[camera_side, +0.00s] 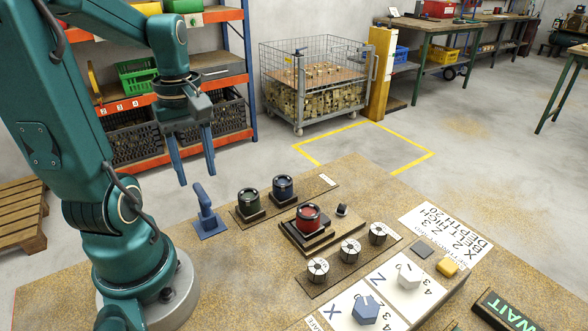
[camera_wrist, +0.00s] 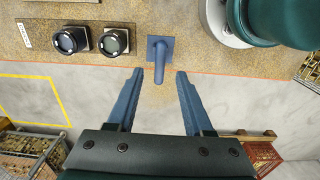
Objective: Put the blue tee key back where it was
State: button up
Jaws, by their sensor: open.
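A blue upright piece with a rounded, bent top on a square blue plate (camera_side: 206,218) stands near the table's back-left edge. It also shows in the wrist view (camera_wrist: 160,52). I cannot tell whether it is the blue tee key or a holder; no clear T-shape shows. My gripper (camera_side: 197,179) hangs fingers down just above and behind it, with nothing visible between the fingers. In the wrist view my gripper (camera_wrist: 160,72) has its fingers wide apart, with the blue piece beyond the tips.
A shelf rack (camera_side: 180,95) stands behind.

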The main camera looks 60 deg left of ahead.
notch_tip(320, 180, up, 6)
jog(key=w+d+f+m+t, duration=0.2)
jog(key=d+m+t, duration=0.3)
jog(key=d+m, duration=0.9)
jog(key=m, duration=0.3)
jog(key=shift+w+m+t, duration=0.15)
jog(key=shift+m+t, duration=0.15)
jog(key=shift+m, duration=0.1)
